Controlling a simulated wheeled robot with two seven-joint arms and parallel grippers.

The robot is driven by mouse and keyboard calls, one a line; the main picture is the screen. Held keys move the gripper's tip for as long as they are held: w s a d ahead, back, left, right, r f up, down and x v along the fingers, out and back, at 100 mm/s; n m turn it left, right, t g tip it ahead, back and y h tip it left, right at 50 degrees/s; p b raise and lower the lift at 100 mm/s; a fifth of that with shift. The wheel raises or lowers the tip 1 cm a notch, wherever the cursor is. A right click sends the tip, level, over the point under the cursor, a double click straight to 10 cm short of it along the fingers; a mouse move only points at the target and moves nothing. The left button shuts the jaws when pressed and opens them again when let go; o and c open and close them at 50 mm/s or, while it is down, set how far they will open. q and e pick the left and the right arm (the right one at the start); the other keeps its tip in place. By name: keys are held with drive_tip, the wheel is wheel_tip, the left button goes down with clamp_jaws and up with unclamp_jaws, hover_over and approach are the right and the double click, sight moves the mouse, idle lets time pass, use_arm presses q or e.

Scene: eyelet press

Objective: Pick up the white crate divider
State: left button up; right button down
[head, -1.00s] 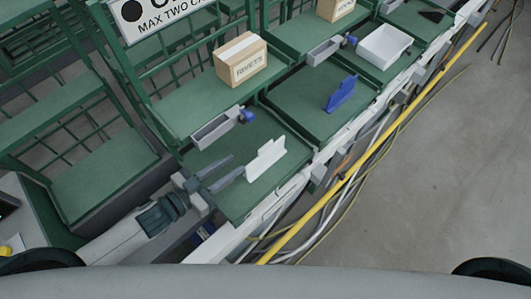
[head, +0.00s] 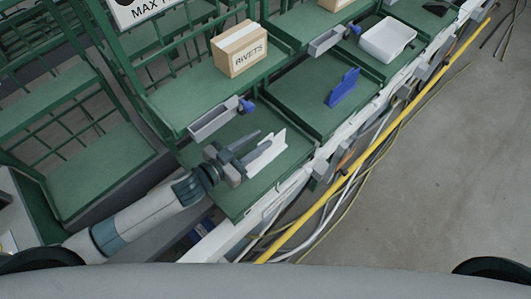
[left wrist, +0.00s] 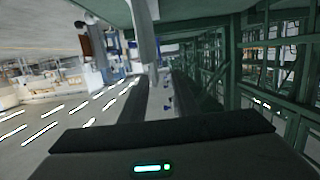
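The white crate divider (head: 274,150) stands upright on the green tray (head: 239,210) nearest me in the head view. My left gripper (head: 257,146) is at it with its two grey fingers spread, one on each side of the near part of the divider. The fingers hide part of the panel. In the left wrist view the fingers (left wrist: 157,95) are apart, and the pale divider (left wrist: 145,32) shows edge-on between them, coming from the top. I cannot tell whether either finger touches it. My right gripper is not in view.
A blue divider (head: 343,88) stands on the neighbouring tray. A RIVETS box (head: 239,50) sits on the shelf behind, with a grey bin (head: 213,121) below it. A white tub (head: 388,40) is farther right. A yellow pipe (head: 375,144) and cables run along the front edge.

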sight(275, 137)
use_arm(q)
drive_tip(key=shift+w+d+f, duration=0.15)
drive_tip(key=shift+w+d, duration=0.3)
drive_tip(key=b+x, duration=0.1)
drive_tip(key=x, duration=0.1)
drive_tip(key=b+x, duration=0.1)
drive_tip(key=x, duration=0.1)
drive_tip(key=shift+d+f+b, duration=0.25)
drive_tip(key=shift+d+b, duration=0.05)
drive_tip(key=shift+d, duration=0.15)
drive_tip(key=shift+w+d, duration=0.2)
drive_tip(key=shift+c, duration=0.3)
clamp_jaws()
